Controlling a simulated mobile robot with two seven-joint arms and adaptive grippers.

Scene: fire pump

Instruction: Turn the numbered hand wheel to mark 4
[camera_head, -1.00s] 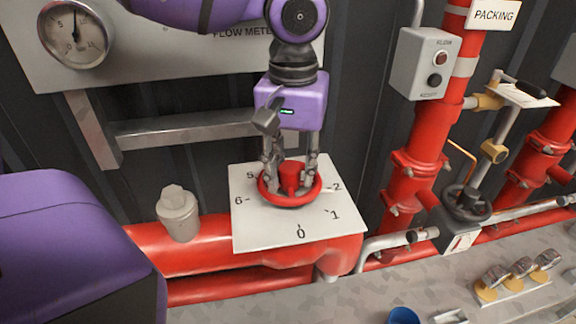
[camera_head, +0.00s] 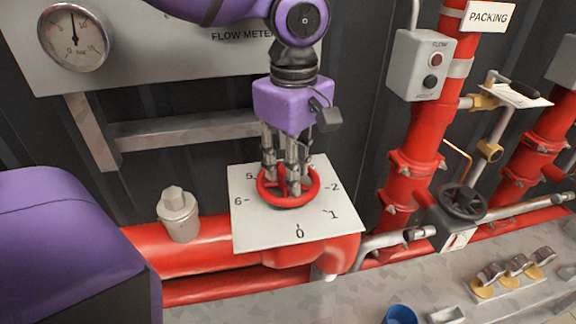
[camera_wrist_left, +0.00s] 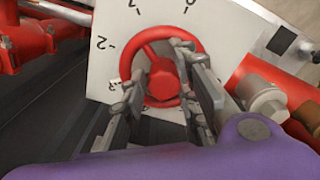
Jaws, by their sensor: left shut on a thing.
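The red hand wheel (camera_head: 289,200) sits on a white square plate (camera_head: 262,230) with black numbers around it. In the head view 0, 1, 2, 5 and 6 show, while 3 and 4 are hidden behind my gripper. My left gripper (camera_head: 286,188) points down from above and is shut on the wheel, with its fingers at the hub and spokes. The left wrist view shows the wheel (camera_wrist_left: 184,62) between the two fingers (camera_wrist_left: 160,85), and the plate (camera_wrist_left: 105,68) behind it. My right gripper is not in view.
A red pipe (camera_head: 215,258) runs below the plate, with a grey bolt-like cap (camera_head: 177,212) to its left. A flow meter gauge (camera_head: 73,36) hangs at the upper left. A grey switch box (camera_head: 421,65), red pipes and a black hand wheel (camera_head: 463,202) stand on the right.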

